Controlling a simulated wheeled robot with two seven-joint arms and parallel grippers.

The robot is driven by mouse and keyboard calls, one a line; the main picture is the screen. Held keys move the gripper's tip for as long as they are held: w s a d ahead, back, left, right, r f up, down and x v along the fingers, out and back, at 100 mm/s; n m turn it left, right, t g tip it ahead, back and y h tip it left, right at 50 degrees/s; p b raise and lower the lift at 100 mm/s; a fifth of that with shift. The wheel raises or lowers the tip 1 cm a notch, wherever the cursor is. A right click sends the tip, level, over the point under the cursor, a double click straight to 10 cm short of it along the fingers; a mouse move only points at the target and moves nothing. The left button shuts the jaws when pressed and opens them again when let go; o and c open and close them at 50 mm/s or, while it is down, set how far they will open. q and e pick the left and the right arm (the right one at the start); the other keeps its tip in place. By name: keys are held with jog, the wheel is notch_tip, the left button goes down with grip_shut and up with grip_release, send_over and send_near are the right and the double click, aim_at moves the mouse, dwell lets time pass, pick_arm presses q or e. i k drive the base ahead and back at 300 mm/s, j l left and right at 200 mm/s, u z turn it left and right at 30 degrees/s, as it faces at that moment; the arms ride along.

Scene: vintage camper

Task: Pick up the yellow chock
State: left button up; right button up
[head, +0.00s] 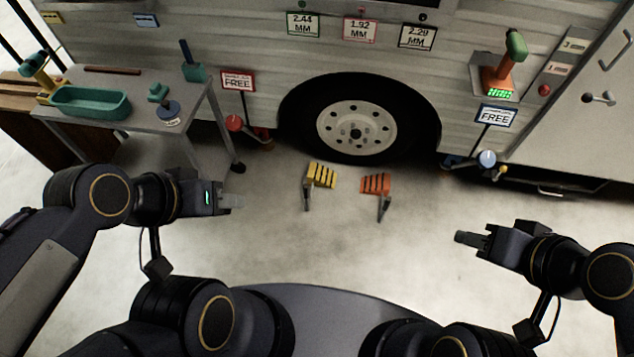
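The yellow chock (321,175) stands on the floor just in front of the camper's wheel, with dark ridges on its face and a dark handle reaching down toward me. An orange chock (376,184) of the same form stands to its right, a small gap apart. My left gripper (236,202) is above the floor, left of the yellow chock and apart from it, with nothing seen in it. My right gripper (462,237) is right of and nearer than the orange chock, touching nothing. The finger gap of both grippers is too small to make out.
The camper wheel (357,127) is behind the chocks. A grey table (147,118) with a green tray (90,103) stands at the left.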

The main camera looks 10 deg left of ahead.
aim_at(318, 176)
jog(key=u, duration=0.45)
jog(key=i+u, duration=0.45)
jog(key=i+l+u, duration=0.15)
jog(key=i+u, duration=0.3)
jog(key=i+l, duration=0.3)
jog(key=i, duration=0.25)
